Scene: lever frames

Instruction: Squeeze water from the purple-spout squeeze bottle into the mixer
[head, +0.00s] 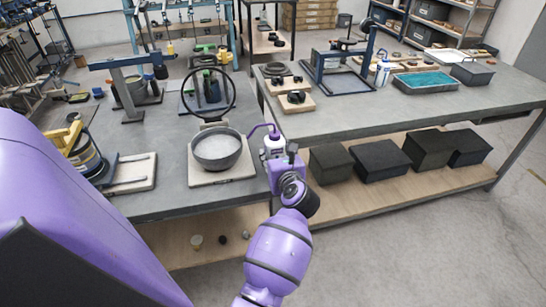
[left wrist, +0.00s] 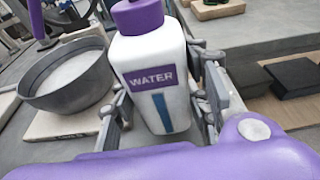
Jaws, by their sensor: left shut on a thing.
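My left gripper (head: 281,160) is shut around the body of the white squeeze bottle (left wrist: 155,62). The bottle has a WATER label, a blue strip and a purple cap (left wrist: 137,14). It is near upright, just right of the mixer bowl. Its curved purple spout (head: 264,127) reaches left; its tip appears close to the bowl's right rim in the head view. The mixer's grey bowl (head: 217,163) sits on a pale board and holds pale grey material; it also shows in the left wrist view (left wrist: 62,101). No water stream is visible. My right gripper is not in view.
A large black ring (head: 184,92) stands behind the bowl. A board (head: 134,172) and a dark can with yellow parts (head: 82,158) are left. A second table (head: 350,119) at right carries a blue frame and a teal tray (head: 424,82). Dark bins (head: 383,160) sit below.

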